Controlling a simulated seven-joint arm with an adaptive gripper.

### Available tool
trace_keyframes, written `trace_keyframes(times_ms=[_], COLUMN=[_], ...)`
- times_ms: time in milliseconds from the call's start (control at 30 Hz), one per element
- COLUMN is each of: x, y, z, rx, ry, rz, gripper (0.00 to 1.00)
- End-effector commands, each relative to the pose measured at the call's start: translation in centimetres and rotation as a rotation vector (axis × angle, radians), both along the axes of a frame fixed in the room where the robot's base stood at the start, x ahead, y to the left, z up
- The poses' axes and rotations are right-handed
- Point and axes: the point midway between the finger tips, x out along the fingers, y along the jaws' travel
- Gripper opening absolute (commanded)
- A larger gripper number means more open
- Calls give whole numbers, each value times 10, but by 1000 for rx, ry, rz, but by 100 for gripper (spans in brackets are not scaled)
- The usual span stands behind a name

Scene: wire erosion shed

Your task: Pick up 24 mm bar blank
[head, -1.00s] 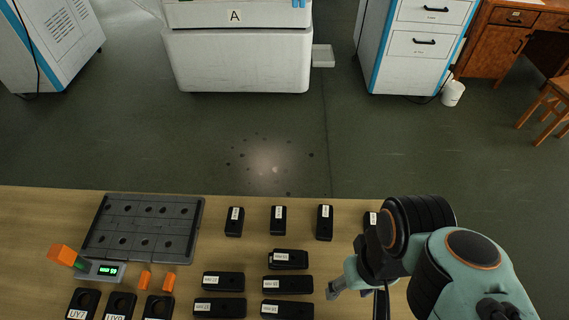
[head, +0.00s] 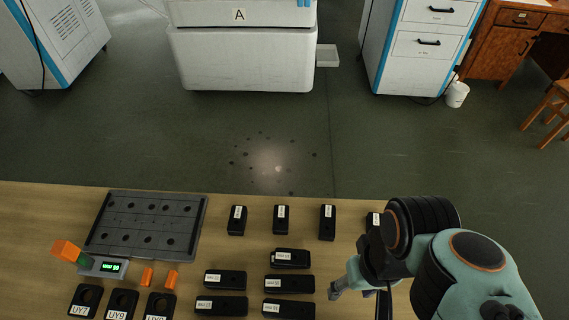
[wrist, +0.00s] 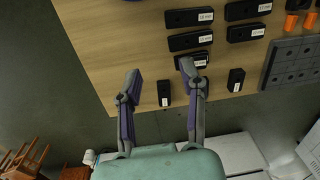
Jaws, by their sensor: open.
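Several black bar blanks with white labels lie on the wooden table; the label print is too small to read, so I cannot tell which is the 24 mm one. In the head view a row of upright-lying blanks includes one (head: 327,222) left of my arm and one (head: 373,222) partly hidden by it. Stacked sideways blanks include one (head: 290,258) nearer. My gripper (wrist: 160,76) is open and empty, its two fingers apart above the table. In the wrist view a blank (wrist: 164,93) shows between the fingers, apart from both. Another (wrist: 192,60) is partly covered by the right finger.
A grey holed tray (head: 200,228) lies at the table's left, with a small green-lit display (head: 110,267), orange pieces (head: 147,277) and labelled black holders (head: 122,303) in front. The table's far edge lies just past the blank row. Bare table shows around the blanks.

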Motion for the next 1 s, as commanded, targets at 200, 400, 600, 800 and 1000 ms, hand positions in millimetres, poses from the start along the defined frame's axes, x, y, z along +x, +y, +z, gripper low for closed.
trace_keyframes(times_ms=[200,400,600,800,1000], x=[0,0,58,155,238], y=[0,0,-2,10,48], z=[0,0,25,32,-22], rx=[0,0,17,41,38], ry=[0,0,-220,-323,-292], rz=[0,-6,-169,-272,-273], gripper=[74,74,74,74,74])
